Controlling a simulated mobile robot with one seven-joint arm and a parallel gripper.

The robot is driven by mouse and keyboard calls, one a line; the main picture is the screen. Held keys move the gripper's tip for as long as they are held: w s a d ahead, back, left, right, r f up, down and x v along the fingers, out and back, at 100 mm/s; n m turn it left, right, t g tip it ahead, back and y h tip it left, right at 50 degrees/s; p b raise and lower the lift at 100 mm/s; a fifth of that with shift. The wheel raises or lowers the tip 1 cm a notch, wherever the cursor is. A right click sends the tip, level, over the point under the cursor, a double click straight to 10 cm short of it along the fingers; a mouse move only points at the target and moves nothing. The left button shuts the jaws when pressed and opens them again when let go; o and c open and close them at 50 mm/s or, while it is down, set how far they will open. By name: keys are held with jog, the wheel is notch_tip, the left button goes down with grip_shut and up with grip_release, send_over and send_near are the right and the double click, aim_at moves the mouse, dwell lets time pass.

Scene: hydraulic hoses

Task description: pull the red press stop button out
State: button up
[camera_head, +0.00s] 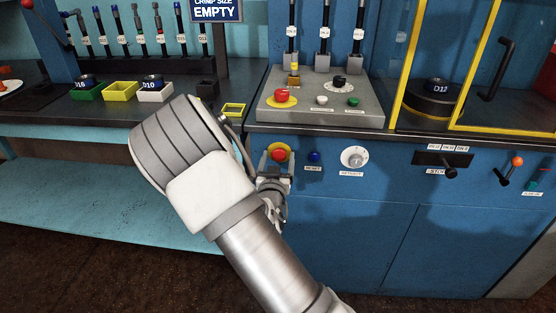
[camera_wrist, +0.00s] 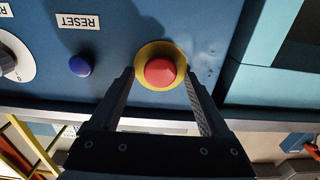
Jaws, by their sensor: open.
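The red press stop button (camera_wrist: 160,72) sits on a yellow ring on the blue front panel. In the head view the button (camera_head: 278,155) shows at the left of the panel, partly framed by my gripper. My gripper (camera_wrist: 159,78) is open and empty, facing the panel. In the wrist view one finger lies to the left of the button and one to the right, with gaps beside the red cap. I cannot tell how far the fingertips are from the panel.
A blue reset button (camera_head: 314,156) and a white dial (camera_head: 354,157) sit to the right on the same panel. Another red button (camera_head: 281,96) on yellow stands on the grey console (camera_head: 320,114) above. The worktop edge (camera_head: 330,132) juts just above my gripper.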

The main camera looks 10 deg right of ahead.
grip_shut()
dwell(0.3)
jog(key=shift+s+a+b, duration=0.15)
jog(key=shift+s+b, duration=0.2)
jog(key=shift+s, duration=0.2)
grip_release()
